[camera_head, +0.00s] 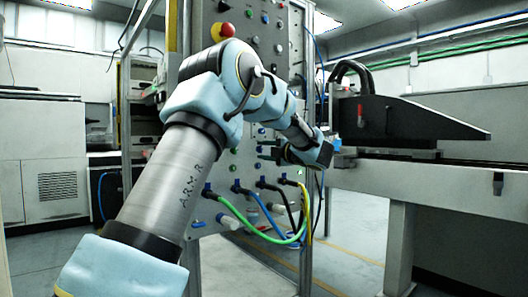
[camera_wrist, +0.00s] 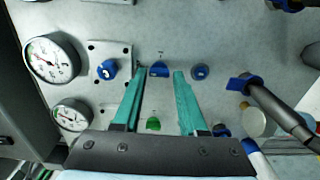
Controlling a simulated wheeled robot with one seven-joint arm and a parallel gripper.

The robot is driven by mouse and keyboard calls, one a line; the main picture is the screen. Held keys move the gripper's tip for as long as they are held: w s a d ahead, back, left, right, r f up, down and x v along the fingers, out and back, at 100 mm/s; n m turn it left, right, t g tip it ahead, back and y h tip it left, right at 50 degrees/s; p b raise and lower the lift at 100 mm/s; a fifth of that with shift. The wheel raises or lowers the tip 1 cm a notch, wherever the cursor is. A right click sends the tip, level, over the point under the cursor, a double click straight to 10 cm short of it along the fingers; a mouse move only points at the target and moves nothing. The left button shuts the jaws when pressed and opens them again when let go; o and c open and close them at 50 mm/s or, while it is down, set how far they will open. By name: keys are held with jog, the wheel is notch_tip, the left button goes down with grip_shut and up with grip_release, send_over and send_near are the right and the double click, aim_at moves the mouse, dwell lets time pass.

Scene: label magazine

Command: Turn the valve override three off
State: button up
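My gripper (camera_wrist: 158,76) is open, its two teal fingers apart and pointing at the grey panel in the wrist view. A blue knob (camera_wrist: 160,69) shows between the fingertips; I cannot tell whether they touch it. Another blue knob (camera_wrist: 200,72) is just right of the fingers, and a blue knob on a square plate (camera_wrist: 108,69) is to their left. A green knob (camera_wrist: 153,124) shows between the fingers, lower in the picture. The labels are too small to read, so I cannot tell which knob is override three. In the head view my gripper (camera_head: 267,151) is at the panel face.
Two round gauges (camera_wrist: 52,60) are at the left of the wrist view. A dark hose with a blue connector (camera_wrist: 246,83) juts out on the right. In the head view, a red mushroom button (camera_head: 222,31) is high on the panel, and green (camera_head: 244,221) and yellow hoses hang below.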

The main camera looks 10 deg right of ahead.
jog(key=shift+o, duration=1.4)
jog(key=p+v, duration=0.2)
jog(key=v, duration=0.8)
jog(key=shift+s+d, duration=0.2)
jog(key=shift+s, duration=0.15)
